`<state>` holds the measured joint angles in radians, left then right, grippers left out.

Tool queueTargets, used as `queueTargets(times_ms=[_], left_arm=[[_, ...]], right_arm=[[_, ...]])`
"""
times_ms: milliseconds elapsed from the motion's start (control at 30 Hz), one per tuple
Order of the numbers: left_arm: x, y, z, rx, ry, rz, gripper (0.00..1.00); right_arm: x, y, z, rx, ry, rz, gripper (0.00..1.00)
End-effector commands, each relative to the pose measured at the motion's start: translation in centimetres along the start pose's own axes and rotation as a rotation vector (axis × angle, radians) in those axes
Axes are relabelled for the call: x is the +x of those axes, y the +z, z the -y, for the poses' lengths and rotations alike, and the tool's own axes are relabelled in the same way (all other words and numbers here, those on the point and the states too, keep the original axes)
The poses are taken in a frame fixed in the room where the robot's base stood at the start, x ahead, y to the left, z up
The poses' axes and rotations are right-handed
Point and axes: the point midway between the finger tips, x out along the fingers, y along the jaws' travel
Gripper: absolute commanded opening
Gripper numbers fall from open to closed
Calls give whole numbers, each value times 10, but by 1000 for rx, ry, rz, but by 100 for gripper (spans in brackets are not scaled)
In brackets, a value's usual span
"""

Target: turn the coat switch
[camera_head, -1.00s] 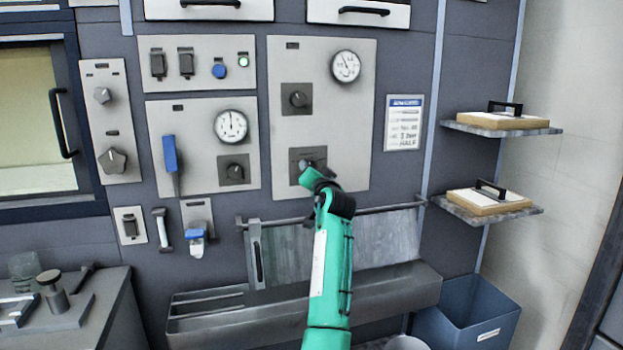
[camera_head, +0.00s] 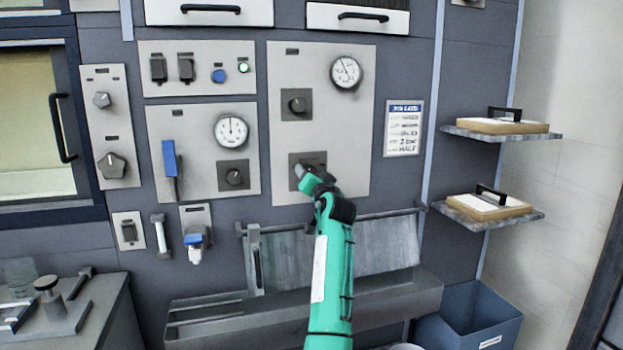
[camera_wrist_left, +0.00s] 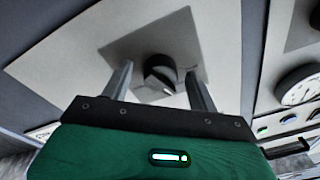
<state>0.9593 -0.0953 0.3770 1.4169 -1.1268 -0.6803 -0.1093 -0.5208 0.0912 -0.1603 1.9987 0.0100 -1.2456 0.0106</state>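A dark rotary knob sits on a dark square plate (camera_head: 294,158) low on the tall light panel; no readable label shows whether it is the coat switch. My left gripper (camera_head: 303,176) is right at this plate and hides much of the knob in the head view. In the left wrist view the knob (camera_wrist_left: 160,74) lies between and just beyond the two fingertips of my left gripper (camera_wrist_left: 160,80). The fingers are spread, with a visible gap on each side of the knob. My right gripper is in neither view.
A similar knob (camera_head: 297,104) and a gauge (camera_head: 345,72) are above on the same panel. A second panel (camera_head: 193,112) with a blue lever (camera_head: 170,160) is to the left. A rail (camera_head: 380,215) and a long trough (camera_head: 380,298) are below. Shelves (camera_head: 500,134) are at right.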

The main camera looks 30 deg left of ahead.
Motion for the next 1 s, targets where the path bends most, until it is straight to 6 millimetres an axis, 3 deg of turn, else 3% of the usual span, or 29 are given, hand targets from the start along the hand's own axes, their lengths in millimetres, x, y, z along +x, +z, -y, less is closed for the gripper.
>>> queueTargets(times_ms=[200,367,800,1000], left_arm=[[-2,0,0,0,0,-1,60],[-16,0,-2,0,1,-1,60],[-110,2,-2,-2,2,1,60],[-133,1,-1,0,1,0,60]], right_arm=[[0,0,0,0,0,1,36],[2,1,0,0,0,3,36],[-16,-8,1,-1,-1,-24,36],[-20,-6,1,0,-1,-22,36]])
